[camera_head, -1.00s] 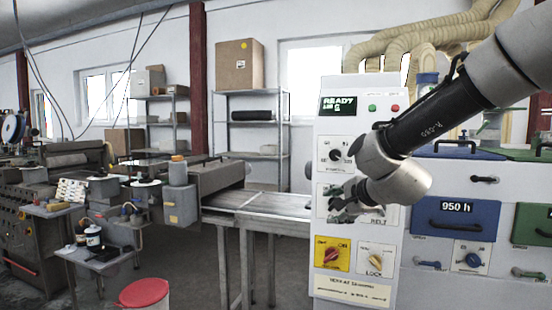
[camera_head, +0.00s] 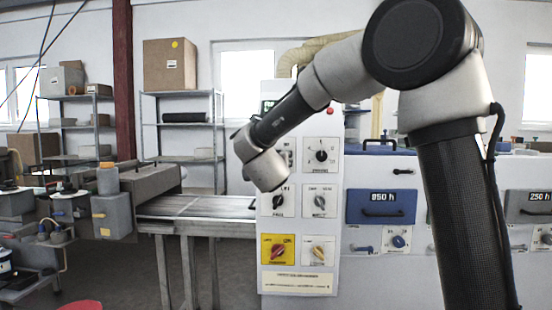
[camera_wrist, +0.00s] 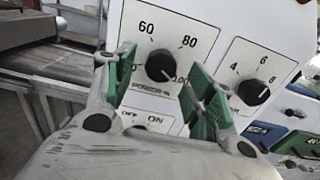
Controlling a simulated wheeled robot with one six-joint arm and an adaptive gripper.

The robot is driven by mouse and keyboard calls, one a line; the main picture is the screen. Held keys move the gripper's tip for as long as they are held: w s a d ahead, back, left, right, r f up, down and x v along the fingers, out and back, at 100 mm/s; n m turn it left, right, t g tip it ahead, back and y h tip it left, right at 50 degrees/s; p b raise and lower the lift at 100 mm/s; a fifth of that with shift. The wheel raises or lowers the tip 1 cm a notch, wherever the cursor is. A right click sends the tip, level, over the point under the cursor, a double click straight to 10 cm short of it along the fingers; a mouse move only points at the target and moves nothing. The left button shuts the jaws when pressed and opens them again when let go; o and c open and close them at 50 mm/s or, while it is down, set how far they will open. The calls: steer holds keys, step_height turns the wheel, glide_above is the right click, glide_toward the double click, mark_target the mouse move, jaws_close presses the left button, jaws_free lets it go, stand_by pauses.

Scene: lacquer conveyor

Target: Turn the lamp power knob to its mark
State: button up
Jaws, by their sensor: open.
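The lamp power knob (camera_wrist: 160,65) is black and round, on a white plate marked 60, 80 and 100, with a power label under it. Part of its scale at the left is hidden by a finger. I cannot make out a separate target mark. My gripper (camera_wrist: 160,74) is open, its green-padded fingers on either side of the knob in the wrist view. Nothing is held, and I cannot tell whether a pad touches the knob. In the head view my wrist covers the panel's upper left, partly hiding the knob there (camera_head: 289,157); my fingers are hidden.
A second knob (camera_wrist: 253,92) with 4, 6 and 8 sits close at the right. Lower switches include a red one on a yellow plate (camera_head: 278,252). A conveyor (camera_head: 195,206) runs left of the panel. Blue drawers (camera_head: 381,206) stand at the right.

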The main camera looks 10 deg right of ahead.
steer(key=x, duration=0.2)
steer(key=shift+w+d, duration=0.15)
steer(key=shift+w, duration=0.2)
steer(key=c, duration=1)
steer(key=shift+c, duration=0.2)
